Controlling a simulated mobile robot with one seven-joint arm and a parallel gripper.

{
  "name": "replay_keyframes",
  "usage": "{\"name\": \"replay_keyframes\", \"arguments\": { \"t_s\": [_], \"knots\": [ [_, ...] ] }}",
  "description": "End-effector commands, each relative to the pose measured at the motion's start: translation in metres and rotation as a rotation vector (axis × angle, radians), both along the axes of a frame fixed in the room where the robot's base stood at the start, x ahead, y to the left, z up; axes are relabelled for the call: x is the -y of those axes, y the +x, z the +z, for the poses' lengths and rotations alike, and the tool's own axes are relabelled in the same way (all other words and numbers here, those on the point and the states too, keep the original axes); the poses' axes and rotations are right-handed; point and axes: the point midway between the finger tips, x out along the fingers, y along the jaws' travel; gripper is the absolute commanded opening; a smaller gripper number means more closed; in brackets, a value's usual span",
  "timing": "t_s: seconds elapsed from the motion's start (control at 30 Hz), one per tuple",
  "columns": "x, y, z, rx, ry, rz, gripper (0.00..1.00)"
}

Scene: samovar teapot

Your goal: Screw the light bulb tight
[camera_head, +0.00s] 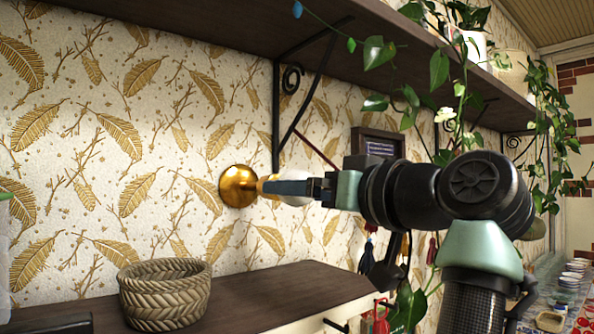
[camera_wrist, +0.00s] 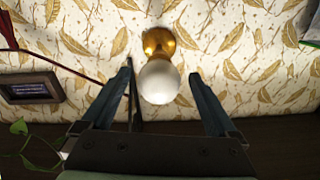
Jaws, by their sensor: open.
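The white light bulb (camera_wrist: 159,84) sits in a round brass wall socket (camera_wrist: 158,42) in the wrist view. In the head view the brass socket (camera_head: 237,186) is fixed to the wallpapered wall, and the bulb (camera_head: 296,200) is mostly hidden behind my gripper (camera_head: 268,187). My gripper is open. In the wrist view its two fingers (camera_wrist: 162,80) stand on either side of the bulb, with a gap on each side. The bulb's thread and how deep it sits cannot be seen.
A woven basket (camera_head: 165,294) stands on the dark lower shelf (camera_head: 262,294), below the socket. An upper shelf (camera_head: 215,22) with black brackets (camera_head: 277,115) runs above. Hanging plants (camera_head: 440,70) lie close over my arm. A small framed display (camera_wrist: 31,87) hangs on the wall.

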Motion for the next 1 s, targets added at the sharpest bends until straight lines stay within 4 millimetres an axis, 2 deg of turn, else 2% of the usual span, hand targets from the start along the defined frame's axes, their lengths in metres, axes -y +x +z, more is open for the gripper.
{"name": "replay_keyframes", "arguments": {
  "t_s": [0.2, 0.47, 0.57, 0.93, 0.97, 1.0],
  "knots": [
    [-0.0096, 0.0132, 0.0006, -0.001, -0.001, 0.0, 0.94],
    [-0.0101, 0.0143, -0.0008, 0.0, -0.001, -0.001, 0.94],
    [-0.0099, 0.0142, -0.0007, 0.0, -0.001, -0.001, 0.8],
    [-0.0098, 0.0139, -0.0003, 0.001, 0.0, -0.001, 0.13],
    [-0.0098, 0.0139, -0.0003, 0.001, 0.0, -0.001, 0.08],
    [-0.0098, 0.0139, -0.0003, 0.001, 0.0, -0.001, 0.08]
  ]
}}
